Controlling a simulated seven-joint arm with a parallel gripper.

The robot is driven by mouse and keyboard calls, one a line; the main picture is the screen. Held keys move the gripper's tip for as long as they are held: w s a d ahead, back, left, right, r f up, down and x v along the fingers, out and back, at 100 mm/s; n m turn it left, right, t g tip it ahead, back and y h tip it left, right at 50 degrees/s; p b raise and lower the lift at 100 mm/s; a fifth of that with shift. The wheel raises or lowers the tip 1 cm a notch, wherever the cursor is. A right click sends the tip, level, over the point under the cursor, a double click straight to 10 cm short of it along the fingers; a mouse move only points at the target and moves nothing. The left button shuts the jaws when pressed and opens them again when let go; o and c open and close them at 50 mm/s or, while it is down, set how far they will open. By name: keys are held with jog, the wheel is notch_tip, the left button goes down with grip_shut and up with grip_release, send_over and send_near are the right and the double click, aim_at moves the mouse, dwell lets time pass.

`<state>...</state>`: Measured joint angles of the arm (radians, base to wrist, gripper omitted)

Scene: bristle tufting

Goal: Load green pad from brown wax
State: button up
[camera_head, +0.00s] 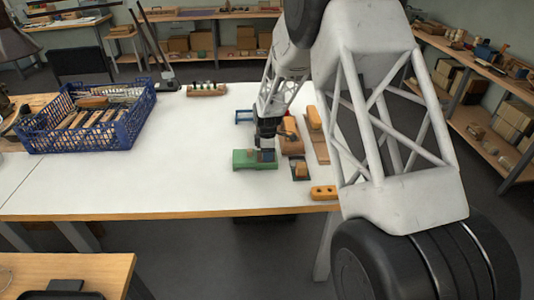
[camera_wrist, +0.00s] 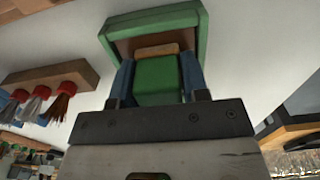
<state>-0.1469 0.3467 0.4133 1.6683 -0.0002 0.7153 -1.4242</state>
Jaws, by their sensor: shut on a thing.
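My gripper (camera_wrist: 157,64) is shut on a green pad (camera_wrist: 157,82), a block with a tan strip at its far end, between two blue-grey fingers in the wrist view. Beyond it is a green-rimmed tray (camera_wrist: 200,32) with a brown inside (camera_wrist: 125,46), seemingly the brown wax. The tan end overlaps the brown area in this view; I cannot tell whether they touch. In the head view my gripper (camera_head: 266,152) points down over the right part of the green tray (camera_head: 245,161) on the white table. The held pad is hard to make out there.
A blue crate (camera_head: 125,131) of brushes stands at the left. A rack (camera_head: 207,90) lies at the back; a wooden tuft holder (camera_wrist: 60,75) shows in the wrist view. Wooden blocks (camera_head: 314,117) and a small dark tray (camera_head: 300,176) are close right. The table's middle is clear.

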aim_at(290, 118)
jog(key=shift+r, duration=3.45)
jog(key=shift+w, duration=0.1)
jog(key=w+d+m, duration=0.3)
jog(key=w+m, duration=0.2)
jog(key=w, duration=0.2)
jog(key=w+d+f+m, duration=0.1)
jog(key=w+d+m, duration=0.3)
jog(key=w+m, duration=0.2)
jog(key=w+d+f+m, duration=0.1)
jog(key=w+d+m, duration=0.3)
jog(key=w, duration=0.5)
jog(key=shift+w+m, duration=0.15)
jog(key=shift+m, duration=0.75)
jog(key=shift+w+d+f+m, duration=0.1)
jog(key=shift+w+d+m, duration=0.45)
jog(key=shift+w+m, duration=0.05)
